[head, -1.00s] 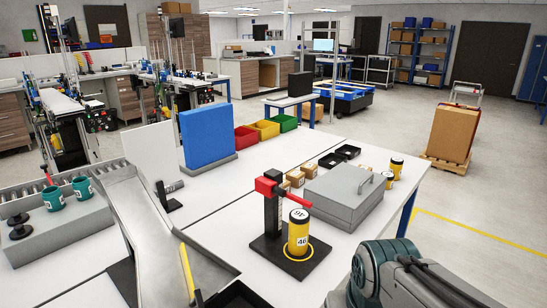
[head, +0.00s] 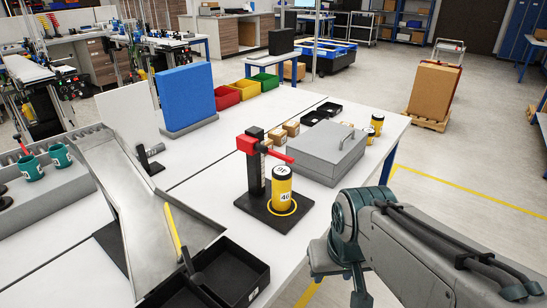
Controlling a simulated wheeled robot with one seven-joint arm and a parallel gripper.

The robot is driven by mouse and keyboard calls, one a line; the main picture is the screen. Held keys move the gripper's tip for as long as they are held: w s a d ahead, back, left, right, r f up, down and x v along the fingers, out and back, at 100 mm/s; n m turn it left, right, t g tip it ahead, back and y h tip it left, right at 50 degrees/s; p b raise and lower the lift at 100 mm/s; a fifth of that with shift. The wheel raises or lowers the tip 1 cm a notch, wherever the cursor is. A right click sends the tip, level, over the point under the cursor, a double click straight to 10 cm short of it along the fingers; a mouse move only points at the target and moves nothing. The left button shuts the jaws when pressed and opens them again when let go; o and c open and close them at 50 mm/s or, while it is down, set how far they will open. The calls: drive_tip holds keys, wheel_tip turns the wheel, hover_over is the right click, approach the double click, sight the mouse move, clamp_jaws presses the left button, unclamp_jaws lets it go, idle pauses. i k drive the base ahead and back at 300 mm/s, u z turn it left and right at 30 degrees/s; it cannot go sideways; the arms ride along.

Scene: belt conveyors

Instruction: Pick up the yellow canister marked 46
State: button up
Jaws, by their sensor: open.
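The yellow canister marked 46 (head: 282,192) stands upright on the black base of a stand (head: 258,211), inside a yellow ring. It has a black lid with a white label, and its side label reads 46. The stand's black post carries a red arm (head: 262,149) that reaches out close above and behind the canister's top. My arm shows at the lower right, with its teal joint to the right of and nearer than the canister. My gripper's fingers do not show in the head view. Nothing of mine touches the canister.
A grey lidded case (head: 328,152) lies right behind the canister. Two more yellow canisters (head: 377,124) stand beyond it. A metal chute (head: 135,195), a black tray (head: 240,273) and a yellow-handled tool (head: 174,232) lie to the left. White tabletop is clear in front of the stand.

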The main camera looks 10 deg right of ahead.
sight(281, 175)
drive_tip(key=z, duration=1.1)
drive_tip(key=i, duration=0.9)
drive_tip(key=u, duration=2.6)
